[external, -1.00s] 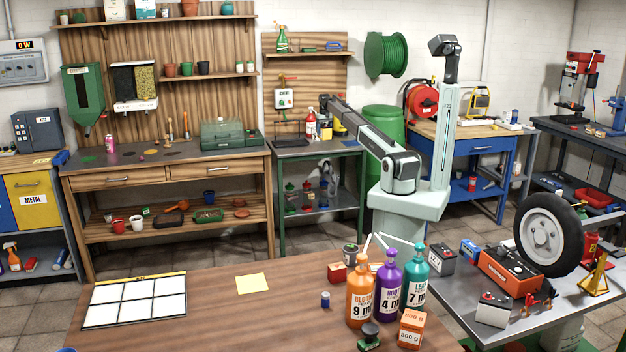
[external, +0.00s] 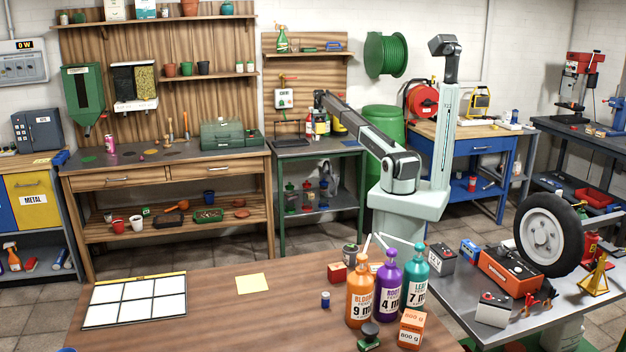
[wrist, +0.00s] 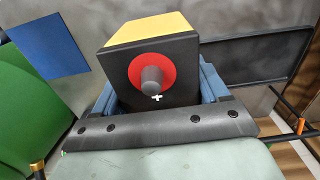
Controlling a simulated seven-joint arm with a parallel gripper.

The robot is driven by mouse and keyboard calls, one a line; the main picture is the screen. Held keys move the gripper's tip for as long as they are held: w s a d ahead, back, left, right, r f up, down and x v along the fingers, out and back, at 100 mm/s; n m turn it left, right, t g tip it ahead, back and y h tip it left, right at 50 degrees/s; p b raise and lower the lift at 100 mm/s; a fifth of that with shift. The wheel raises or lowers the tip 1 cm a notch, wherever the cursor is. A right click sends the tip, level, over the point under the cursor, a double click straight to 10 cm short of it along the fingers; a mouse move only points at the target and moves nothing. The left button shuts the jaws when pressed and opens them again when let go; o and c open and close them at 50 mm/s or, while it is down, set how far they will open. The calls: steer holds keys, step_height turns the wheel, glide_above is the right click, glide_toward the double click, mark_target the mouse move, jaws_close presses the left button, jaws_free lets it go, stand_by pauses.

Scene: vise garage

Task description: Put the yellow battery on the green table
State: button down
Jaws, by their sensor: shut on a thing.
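The yellow battery (wrist: 152,75) fills the middle of the wrist view. It has a yellow side, a black end, a red ring, a grey terminal and a plus mark. My gripper (wrist: 158,88) is shut on it, with blue-grey fingers at both sides. In the external view my arm reaches to the back, and its end is above the green table (external: 315,150), which has a dark top and green legs. The fingers and battery are too small and crowded there to tell apart from the bottles and a yellow thing behind. I cannot tell whether the battery touches the tabletop.
Bottles (external: 309,128) stand on the green table near my arm's end, with a black rack (external: 290,133) to their left. The wooden workbench (external: 150,165) is farther left. A green barrel (external: 383,125) stands to the right. The green table's front strip looks clear.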

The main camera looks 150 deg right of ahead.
steer(key=shift+f, duration=4.65)
steer(key=shift+f, duration=0.1)
jaws_free()
steer(key=shift+f, duration=0.1)
step_height(320, 180, up, 12)
steer(key=shift+r, duration=0.15)
